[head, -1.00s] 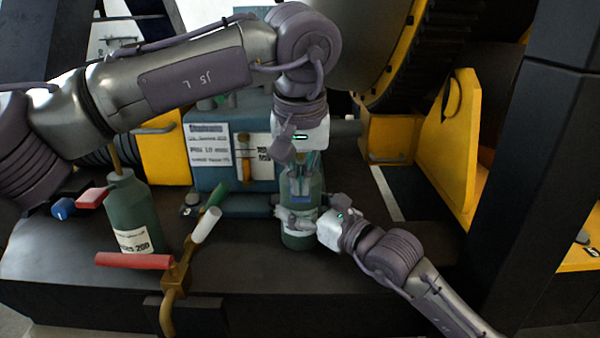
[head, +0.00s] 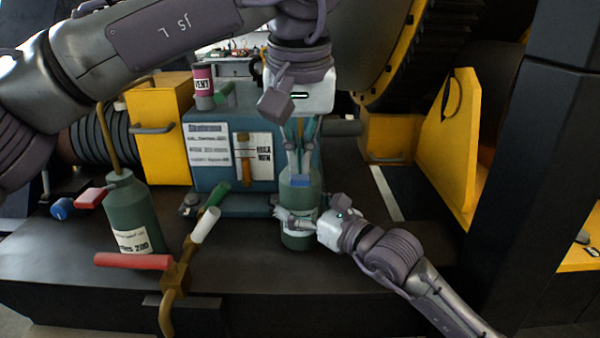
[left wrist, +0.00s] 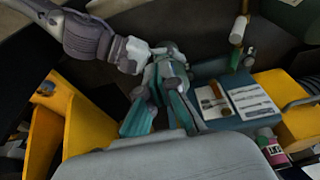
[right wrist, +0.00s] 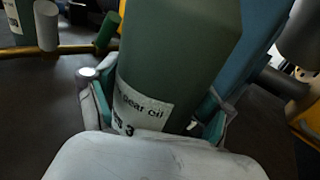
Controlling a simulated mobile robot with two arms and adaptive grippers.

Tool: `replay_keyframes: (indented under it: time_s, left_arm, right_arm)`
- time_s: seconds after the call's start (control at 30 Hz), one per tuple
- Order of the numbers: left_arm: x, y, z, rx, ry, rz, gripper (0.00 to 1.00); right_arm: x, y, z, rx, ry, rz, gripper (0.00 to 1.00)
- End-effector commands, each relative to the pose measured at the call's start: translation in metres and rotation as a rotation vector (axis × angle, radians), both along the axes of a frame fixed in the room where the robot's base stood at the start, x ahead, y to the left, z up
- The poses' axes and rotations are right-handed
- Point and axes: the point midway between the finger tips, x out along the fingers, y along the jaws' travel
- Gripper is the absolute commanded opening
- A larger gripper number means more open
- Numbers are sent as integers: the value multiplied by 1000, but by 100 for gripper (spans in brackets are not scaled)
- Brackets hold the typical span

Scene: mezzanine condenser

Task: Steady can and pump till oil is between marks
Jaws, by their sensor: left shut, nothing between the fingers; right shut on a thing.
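A dark green oil can (head: 298,241) stands upright on the dark deck in the middle of the head view. My right gripper (head: 300,221) is shut around its lower body; the right wrist view shows the can's "gear oil" label (right wrist: 140,108) between the fingers. My left gripper (head: 298,165) is shut and empty, pointing down over the can's top.
Another green can (head: 131,205) with a long spout stands at left. A valve with red (head: 133,261), white and green handles is at front left. A pink-labelled tin (head: 203,85) stands on the housing (head: 205,180). A dark post (head: 540,190) stands at right.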

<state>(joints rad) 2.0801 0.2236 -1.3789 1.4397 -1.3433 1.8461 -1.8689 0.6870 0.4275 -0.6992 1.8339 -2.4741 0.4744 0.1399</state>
Motion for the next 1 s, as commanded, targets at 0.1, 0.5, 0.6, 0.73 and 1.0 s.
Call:
replay_keyframes:
  time_s: [0.1, 0.5, 0.6, 0.73, 1.0]
  left_arm:
    - [-7, -1, 25, -2, -2, 0, 0]
    - [-17, 0, 62, 1, 3, -1, 0]
    - [-17, 0, 62, 1, 3, -1, 0]
    - [-16, 0, 62, 1, 3, -1, 0]
    - [-16, 0, 61, 1, 2, -1, 0]
  right_arm:
    - [0, 0, 0, 0, 0, -1, 11]
    - [0, 0, 0, -1, -1, -1, 11]
    - [0, 0, 0, -1, -1, -1, 11]
    - [0, 0, 0, -1, -1, -1, 11]
    - [0, 0, 0, -1, -1, -1, 11]
